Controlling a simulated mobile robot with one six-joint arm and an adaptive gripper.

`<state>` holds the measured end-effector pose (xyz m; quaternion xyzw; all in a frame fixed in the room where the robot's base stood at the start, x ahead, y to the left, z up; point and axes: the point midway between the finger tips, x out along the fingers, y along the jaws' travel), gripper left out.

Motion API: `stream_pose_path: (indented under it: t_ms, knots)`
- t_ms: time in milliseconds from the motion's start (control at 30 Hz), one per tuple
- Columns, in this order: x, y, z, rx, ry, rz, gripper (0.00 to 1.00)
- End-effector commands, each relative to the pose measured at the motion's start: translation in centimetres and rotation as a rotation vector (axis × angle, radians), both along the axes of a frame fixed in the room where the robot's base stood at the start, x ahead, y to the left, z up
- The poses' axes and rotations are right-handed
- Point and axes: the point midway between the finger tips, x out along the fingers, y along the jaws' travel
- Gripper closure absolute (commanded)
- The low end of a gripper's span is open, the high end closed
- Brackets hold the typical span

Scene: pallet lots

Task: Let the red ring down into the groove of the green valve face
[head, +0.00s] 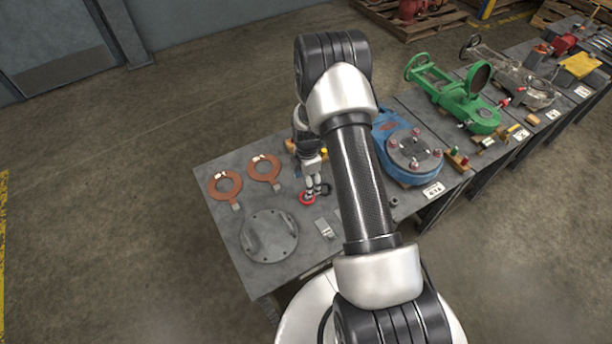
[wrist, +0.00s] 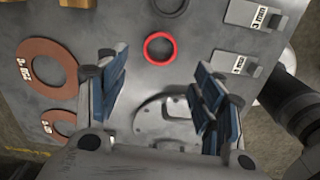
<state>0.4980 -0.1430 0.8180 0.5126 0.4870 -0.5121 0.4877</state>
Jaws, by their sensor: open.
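The red ring (head: 306,199) lies on the grey bench top. It also shows in the wrist view (wrist: 146,50), flat and uncovered. My gripper (wrist: 160,73) is open and empty, its two blue-padded fingers spread above the bench. The ring shows between and beyond the fingertips, apart from them. In the head view my gripper (head: 316,188) hangs close over the ring. The green valve (head: 484,117) lies on a bench farther right, with a round dark disc (head: 480,78) standing tilted on it. Its groove is too small to make out, and the valve is outside the wrist view.
A dark ring (wrist: 170,10) lies near the red one. Two copper-coloured rings (head: 225,186) and a grey round cover (head: 268,237) lie on the same bench. Small labelled grey blocks (wrist: 235,64) lie to the right. A blue valve (head: 408,175) stands between here and the green valve.

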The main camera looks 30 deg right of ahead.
Motion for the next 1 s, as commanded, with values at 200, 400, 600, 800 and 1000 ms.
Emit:
stream_pose_path:
  t_ms: [200,400,600,800,1000]
  knots:
    - [0.0,0.0,-1.2,0.000,0.001,0.005,0.38]
    - [-0.1,0.0,-3.1,0.000,0.002,0.004,0.38]
    - [-0.1,0.0,-5.7,0.000,0.002,0.003,0.38]
    - [0.0,0.0,-7.6,0.000,0.001,0.003,0.38]
    - [0.0,0.0,-8.1,0.000,0.001,0.003,0.38]
